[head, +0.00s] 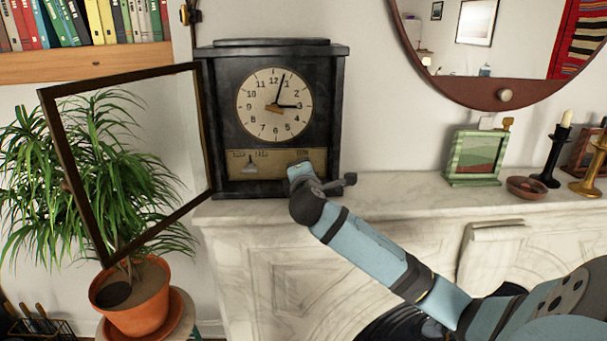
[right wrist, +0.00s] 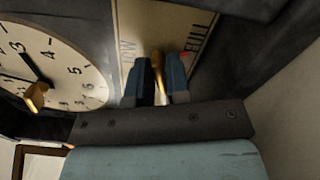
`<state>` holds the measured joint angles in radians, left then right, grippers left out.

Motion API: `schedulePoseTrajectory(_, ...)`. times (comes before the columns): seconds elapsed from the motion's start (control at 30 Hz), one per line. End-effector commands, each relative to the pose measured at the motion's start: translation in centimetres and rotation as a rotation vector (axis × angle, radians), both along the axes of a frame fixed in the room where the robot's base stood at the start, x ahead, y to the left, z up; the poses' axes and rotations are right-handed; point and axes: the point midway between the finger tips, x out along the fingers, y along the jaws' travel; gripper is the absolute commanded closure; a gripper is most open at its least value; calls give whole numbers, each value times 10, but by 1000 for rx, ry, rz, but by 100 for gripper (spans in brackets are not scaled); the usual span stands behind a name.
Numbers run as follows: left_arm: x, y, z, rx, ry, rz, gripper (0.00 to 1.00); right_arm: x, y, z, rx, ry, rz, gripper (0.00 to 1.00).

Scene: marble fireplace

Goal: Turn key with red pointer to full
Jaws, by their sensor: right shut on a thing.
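A dark mantel clock (head: 218,110) has a brass plate (head: 262,172) below its dial, lettered along the top. In the right wrist view the plate (right wrist: 128,30) carries the word FULL to the right and a partly covered word to the left. My right gripper (right wrist: 160,82) is shut on a brass key (right wrist: 158,62) in front of the plate, between these words. A small red patch (right wrist: 186,54) shows beside the right finger, near FULL; most of the pointer is hidden. In the head view my right gripper hides the plate's right part and the key. My left gripper is out of view.
The clock's glass door (head: 50,130) stands open to the left, before a potted plant (head: 137,297). A brass piece (right wrist: 36,98) sticks out from the dial. A green picture frame (head: 474,158), small bowl (head: 526,187) and candlesticks (head: 548,165) stand right on the marble mantel (head: 400,193).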

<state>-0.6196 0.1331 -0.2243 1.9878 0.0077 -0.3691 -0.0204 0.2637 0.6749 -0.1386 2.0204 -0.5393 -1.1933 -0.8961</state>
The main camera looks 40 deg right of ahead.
Motion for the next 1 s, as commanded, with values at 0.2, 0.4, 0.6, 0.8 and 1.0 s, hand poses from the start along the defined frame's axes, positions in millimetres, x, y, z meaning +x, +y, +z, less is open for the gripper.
schedulePoseTrajectory(0.2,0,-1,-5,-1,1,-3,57,0,0,-2,90,-73,0,100)
schedulePoseTrajectory(0.4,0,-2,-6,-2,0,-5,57,0,1,-1,132,-108,1,100)
schedulePoseTrajectory(0.6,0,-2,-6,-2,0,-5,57,0,1,-1,145,-120,2,100)
schedulePoseTrajectory(0.8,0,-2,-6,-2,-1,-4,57,0,1,-1,146,-121,2,100)
schedulePoseTrajectory(1.0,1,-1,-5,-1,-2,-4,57,0,1,-1,145,-120,2,67)
